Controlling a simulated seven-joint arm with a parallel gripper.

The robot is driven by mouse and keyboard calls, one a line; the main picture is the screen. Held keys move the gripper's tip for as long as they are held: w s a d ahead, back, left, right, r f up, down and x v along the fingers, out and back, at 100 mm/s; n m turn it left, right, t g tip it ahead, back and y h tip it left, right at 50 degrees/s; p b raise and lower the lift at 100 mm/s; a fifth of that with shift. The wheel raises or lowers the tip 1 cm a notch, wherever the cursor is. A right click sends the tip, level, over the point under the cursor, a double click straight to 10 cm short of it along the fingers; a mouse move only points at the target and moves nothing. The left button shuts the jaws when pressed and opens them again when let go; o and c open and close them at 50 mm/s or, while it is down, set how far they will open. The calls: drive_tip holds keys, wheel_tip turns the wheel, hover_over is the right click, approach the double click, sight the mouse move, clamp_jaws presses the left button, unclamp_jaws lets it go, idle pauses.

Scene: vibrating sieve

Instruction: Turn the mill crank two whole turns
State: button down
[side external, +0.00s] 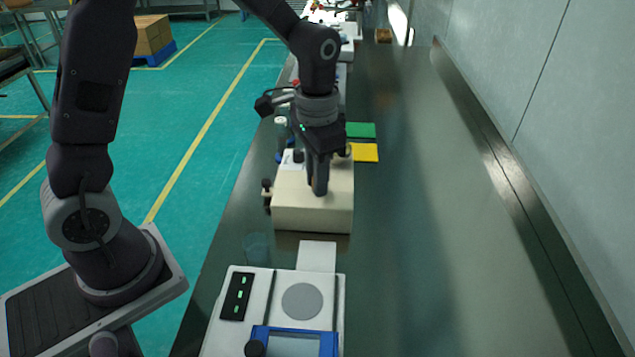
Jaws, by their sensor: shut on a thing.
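The cream, box-shaped machine (312,218), which I take for the mill, stands on the dark bench. My gripper (319,190) points straight down over its top, from the far side. Its fingers are shut on a small part there, which I take for the crank's handle. The fingers hide that part and most of the crank, so the crank's angle cannot be told. Dark knobs (267,190) stick out from the machine's left side.
A white device with a round grey plate (302,301) and a blue-framed screen (295,342) stands in front. Green (361,130) and yellow (364,152) flat pieces lie behind the machine at right. A clear cup (256,247) stands at front left. The bench's right side is free.

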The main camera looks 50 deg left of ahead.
drive_tip(key=shift+s+f, duration=0.1)
drive_tip(key=shift+s, duration=0.05)
drive_tip(key=shift+s+a, duration=0.45)
drive_tip(key=shift+a, duration=0.4)
drive_tip(key=shift+w+a, duration=0.1)
drive_tip(key=shift+w+a, duration=0.2)
drive_tip(key=shift+a, duration=0.6)
drive_tip(key=shift+w+a, duration=0.5)
drive_tip(key=shift+a, duration=0.25)
